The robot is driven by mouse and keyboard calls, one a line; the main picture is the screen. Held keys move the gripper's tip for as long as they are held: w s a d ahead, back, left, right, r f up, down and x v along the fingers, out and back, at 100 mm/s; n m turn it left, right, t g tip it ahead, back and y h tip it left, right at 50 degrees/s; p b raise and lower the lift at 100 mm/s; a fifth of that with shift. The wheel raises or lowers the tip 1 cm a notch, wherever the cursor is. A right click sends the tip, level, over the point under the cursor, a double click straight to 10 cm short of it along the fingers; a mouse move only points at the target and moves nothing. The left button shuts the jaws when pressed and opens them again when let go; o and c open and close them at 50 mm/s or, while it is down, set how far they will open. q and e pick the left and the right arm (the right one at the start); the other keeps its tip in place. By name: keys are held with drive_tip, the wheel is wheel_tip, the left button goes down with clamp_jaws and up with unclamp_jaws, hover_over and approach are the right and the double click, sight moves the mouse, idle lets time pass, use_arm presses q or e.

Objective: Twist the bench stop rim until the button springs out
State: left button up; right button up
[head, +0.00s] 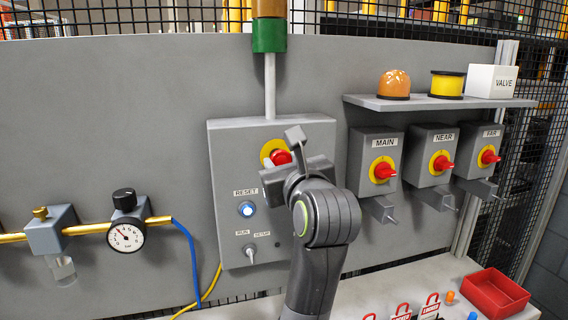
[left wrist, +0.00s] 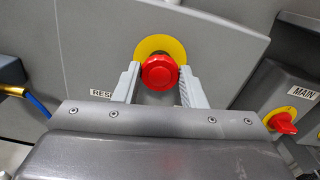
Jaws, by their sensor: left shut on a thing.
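The bench stop is a red mushroom button (head: 281,157) on a yellow disc (head: 266,149), at the upper middle of the grey control box (head: 228,165). My left gripper (head: 290,158) is in front of it in the head view and covers part of it. In the left wrist view the red button (left wrist: 160,72) sits between the two fingers of my left gripper (left wrist: 158,80), which are shut on its rim from both sides. The yellow disc shows behind it in that view (left wrist: 159,44). My right gripper is not in view.
Below the stop are a lit blue RESET button (head: 247,209) and a RUN/SETUP key switch (head: 250,250). Red-handled MAIN (head: 383,171), NEAR (head: 441,163) and FAR (head: 489,157) switches stand to the right under a shelf (head: 440,103). A pressure gauge (head: 126,237) is at left.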

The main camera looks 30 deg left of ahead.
use_arm(q)
drive_tip(key=m+p, duration=0.3)
drive_tip(key=m, duration=0.1)
drive_tip(key=shift+r, duration=0.15)
drive_tip(key=shift+m+p, duration=1.15)
drive_tip(key=shift+m, duration=0.75)
drive_tip(key=o, duration=1)
drive_tip(key=shift+d, duration=0.1)
